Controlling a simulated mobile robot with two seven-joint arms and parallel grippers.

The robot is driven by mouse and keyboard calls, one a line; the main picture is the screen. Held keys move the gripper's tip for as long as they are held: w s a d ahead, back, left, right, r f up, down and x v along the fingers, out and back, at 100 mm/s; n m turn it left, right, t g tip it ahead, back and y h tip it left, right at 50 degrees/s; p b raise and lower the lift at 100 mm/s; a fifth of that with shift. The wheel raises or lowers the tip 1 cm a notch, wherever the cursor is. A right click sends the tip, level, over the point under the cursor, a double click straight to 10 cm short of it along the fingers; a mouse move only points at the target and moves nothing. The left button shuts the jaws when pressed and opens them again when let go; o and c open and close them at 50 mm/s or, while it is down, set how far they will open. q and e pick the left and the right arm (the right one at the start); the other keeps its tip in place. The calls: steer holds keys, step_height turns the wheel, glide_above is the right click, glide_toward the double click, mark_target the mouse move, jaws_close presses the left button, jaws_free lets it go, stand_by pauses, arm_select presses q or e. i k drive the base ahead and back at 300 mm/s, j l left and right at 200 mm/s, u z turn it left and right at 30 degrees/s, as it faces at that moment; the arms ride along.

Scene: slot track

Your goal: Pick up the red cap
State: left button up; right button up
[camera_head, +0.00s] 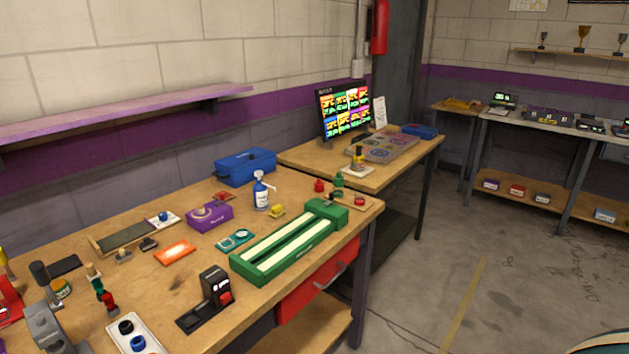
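Several small red items lie on the wooden workbench (175,285), and I cannot tell for certain which is the red cap. A small red rounded piece (319,185) stands near the back right of the bench, left of a small green bottle (339,180). Another red round piece (359,201) sits at the right end of the bench, on a small base. A red piece (223,196) lies near the back, in front of the blue toolbox. Neither of my grippers is in view.
A long green track block (285,248) fills the bench's front right. A spray bottle (261,192), purple box (209,216), blue toolbox (245,163) and black-red device (216,288) stand around it. A second table (310,160) with a monitor (344,110) is behind. Floor (430,270) at right is clear.

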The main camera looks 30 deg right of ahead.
mark_target(318, 185)
steer(key=i+l+u, duration=0.2)
steer(key=l, duration=0.3)
steer(key=l+u, duration=0.25)
steer(key=l, duration=0.25)
steer(key=l+u, duration=0.2)
steer(key=l, duration=0.35)
steer(key=i+l+u, duration=0.1)
steer(key=l+u, duration=0.15)
steer(key=l, duration=0.3)
steer(key=l+u, duration=0.2)
steer(key=l, duration=0.35)
steer(key=k+l+u, duration=0.25)
steer(key=l, duration=0.3)
steer(key=l+u, duration=0.2)
steer(key=l, duration=0.35)
steer(key=k+l+u, duration=0.25)
steer(key=l, duration=0.2)
steer(key=i+l, duration=0.05)
steer(key=i, duration=0.05)
